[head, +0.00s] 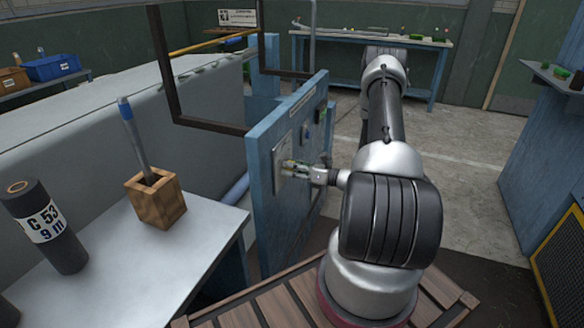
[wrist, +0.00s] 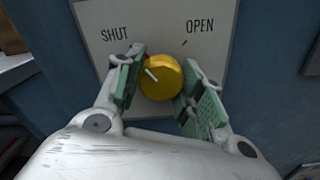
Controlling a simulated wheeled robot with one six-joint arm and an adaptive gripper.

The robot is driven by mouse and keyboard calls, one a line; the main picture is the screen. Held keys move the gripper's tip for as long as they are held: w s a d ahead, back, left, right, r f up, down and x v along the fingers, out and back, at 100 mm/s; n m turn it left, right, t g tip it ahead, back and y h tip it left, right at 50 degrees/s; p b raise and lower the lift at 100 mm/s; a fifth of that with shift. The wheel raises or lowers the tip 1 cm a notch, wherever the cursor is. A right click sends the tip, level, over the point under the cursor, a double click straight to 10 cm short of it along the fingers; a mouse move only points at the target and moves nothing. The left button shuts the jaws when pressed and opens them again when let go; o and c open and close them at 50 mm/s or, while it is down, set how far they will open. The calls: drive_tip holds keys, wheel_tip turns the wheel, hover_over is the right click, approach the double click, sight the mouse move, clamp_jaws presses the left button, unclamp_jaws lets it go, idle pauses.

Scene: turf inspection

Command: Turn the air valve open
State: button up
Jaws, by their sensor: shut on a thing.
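The air valve is a round yellow knob (wrist: 161,80) on a pale plate (wrist: 158,22) marked SHUT at the left and OPEN at the right. A white pointer line on the knob points up and left, toward the SHUT side. My gripper (wrist: 163,88) has its green-padded fingers on both sides of the knob and is shut on it. In the head view my gripper (head: 297,168) is at the plate (head: 281,160) on the blue panel; the knob is mostly hidden there by the fingers.
The blue panel (head: 262,215) stands upright beside a grey table (head: 205,245). On the table are a wooden block holder (head: 156,203) with a blue-tipped rod and a dark labelled cylinder (head: 45,228). A dark frame (head: 205,124) stands behind the panel. Open floor (head: 455,185) lies to the right.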

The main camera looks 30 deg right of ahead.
drive_tip(key=m, duration=0.4)
drive_tip(key=shift+a+m, duration=0.1)
drive_tip(key=shift+m, duration=0.2)
drive_tip(key=m, duration=0.3)
drive_tip(key=shift+s+r+m, duration=0.1)
drive_tip(key=shift+m, duration=0.2)
drive_tip(key=m, duration=0.4)
drive_tip(key=shift+r+m, duration=0.15)
drive_tip(key=shift+m, duration=1.95)
drive_tip(key=o, duration=1)
drive_tip(key=v, duration=1.2)
